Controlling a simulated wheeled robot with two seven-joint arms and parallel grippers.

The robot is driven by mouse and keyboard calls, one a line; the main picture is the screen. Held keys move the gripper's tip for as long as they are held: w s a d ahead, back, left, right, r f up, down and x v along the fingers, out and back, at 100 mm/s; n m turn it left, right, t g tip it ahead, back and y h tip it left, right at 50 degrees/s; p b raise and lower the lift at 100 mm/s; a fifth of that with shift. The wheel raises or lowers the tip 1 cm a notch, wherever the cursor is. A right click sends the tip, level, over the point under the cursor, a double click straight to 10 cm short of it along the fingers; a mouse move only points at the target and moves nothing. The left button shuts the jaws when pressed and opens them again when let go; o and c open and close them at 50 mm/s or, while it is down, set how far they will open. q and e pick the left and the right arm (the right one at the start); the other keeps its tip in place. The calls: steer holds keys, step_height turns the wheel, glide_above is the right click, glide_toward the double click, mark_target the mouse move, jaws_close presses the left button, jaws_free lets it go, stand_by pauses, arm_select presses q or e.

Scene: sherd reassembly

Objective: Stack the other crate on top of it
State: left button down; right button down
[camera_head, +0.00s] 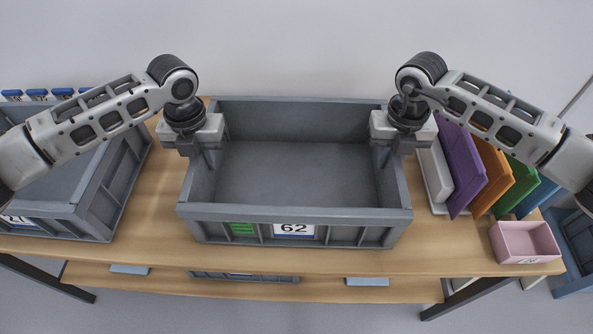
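A grey crate (350,218) with a "62" label and a green mark on its front stands in the middle of the wooden table. It looks empty. A second grey crate (60,218), with a partly hidden label, stands at the left of the table and is cut off by the picture's edge. My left gripper (203,155) is at the left wall of crate 62, and my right gripper (388,152) is at its right wall. Both point down at the rims. Their fingers are partly hidden by the walls, so I cannot tell whether they grip.
Purple, orange, green and blue panels (461,170) stand at the right, beside a white holder. A pink bin (525,241) sits at the front right table corner. A blue crate (575,245) is lower right. A strip of bare table (158,190) separates the crates.

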arm_select(q)
steer(key=shift+w+r, duration=0.1)
steer(key=shift+r, duration=0.1)
arm_select(e)
steer(key=shift+r, duration=0.15)
